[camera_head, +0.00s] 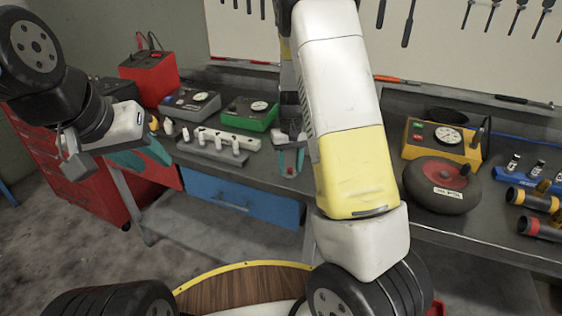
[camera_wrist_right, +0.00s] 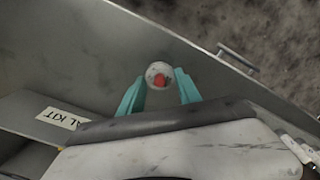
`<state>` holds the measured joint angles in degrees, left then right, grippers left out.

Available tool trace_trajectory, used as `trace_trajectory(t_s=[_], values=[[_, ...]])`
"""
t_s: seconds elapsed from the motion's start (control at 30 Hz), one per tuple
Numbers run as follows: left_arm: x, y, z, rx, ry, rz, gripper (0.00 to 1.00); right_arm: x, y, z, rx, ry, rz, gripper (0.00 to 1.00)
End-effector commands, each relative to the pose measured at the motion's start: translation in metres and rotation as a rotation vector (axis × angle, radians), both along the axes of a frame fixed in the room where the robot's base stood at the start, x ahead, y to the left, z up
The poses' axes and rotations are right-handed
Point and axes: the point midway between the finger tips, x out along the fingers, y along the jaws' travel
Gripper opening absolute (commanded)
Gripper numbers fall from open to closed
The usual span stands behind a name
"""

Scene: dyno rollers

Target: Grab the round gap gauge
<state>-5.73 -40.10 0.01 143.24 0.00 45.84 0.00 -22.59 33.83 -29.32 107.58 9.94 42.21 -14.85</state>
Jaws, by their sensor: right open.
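A small round grey-white disc with a red centre (camera_wrist_right: 158,75), which looks like the round gap gauge, lies on the grey bench top near its edge in the right wrist view. My right gripper (camera_wrist_right: 160,88) is open, with its teal fingertips on either side of the disc; I cannot tell whether they touch it. In the head view the right gripper (camera_head: 290,160) is at the bench's front edge, and a small red spot (camera_head: 290,171) shows between its fingers. My left gripper (camera_head: 142,157) hangs empty at the left with its teal fingers apart.
A stand of white pegs (camera_head: 228,139), a green meter (camera_head: 250,112) and a grey meter (camera_head: 190,103) stand left of the right gripper. A yellow meter (camera_head: 440,138) and a black round wheel (camera_head: 442,184) are to the right. A labelled box (camera_wrist_right: 62,119) is near the right gripper.

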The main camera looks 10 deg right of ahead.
Motion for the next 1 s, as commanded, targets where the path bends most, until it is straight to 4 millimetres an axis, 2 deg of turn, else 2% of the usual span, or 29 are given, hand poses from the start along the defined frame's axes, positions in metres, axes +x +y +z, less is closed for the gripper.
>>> trace_trajectory(t_s=[0.17,0.4,0.77,1.0], values=[[0.0,0.0,0.0,0.0,0.0,0.0,0.36,0.0,0.0,0.0,0.0,-0.001,0.0,0.4],[0.0,0.0,0.0,0.0,0.0,0.0,0.36,0.0,0.0,0.0,0.0,-0.001,0.0,0.0],[0.0,0.0,0.0,0.0,0.0,0.0,0.36,0.0,0.0,0.001,0.0,-0.001,0.0,0.0],[0.0,0.0,0.0,0.0,0.0,0.0,0.36,0.001,0.0,0.015,0.0,-0.003,0.0,0.0]])
